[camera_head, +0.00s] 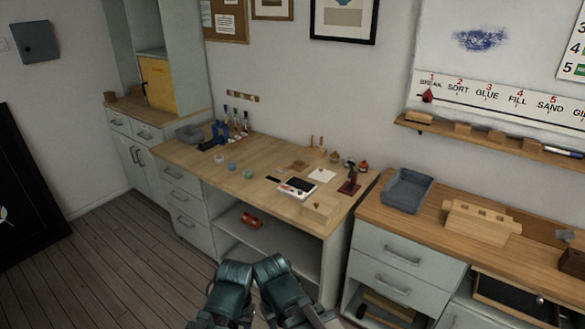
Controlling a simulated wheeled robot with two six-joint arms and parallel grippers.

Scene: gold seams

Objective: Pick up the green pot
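Several small round pots sit on the wooden worktop, left of its middle, in a short diagonal row. Nothing touches the green one. Two teal links of my own arms show at the bottom middle, well short of the worktop. No gripper fingers show, so I cannot see my grippers.
Bottles (235,120) and a grey bin (190,133) stand behind the pots. A white device (297,188), a wooden block (320,209) and a dark red stand (350,182) are to the right. A red cylinder (251,221) lies on the shelf below.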

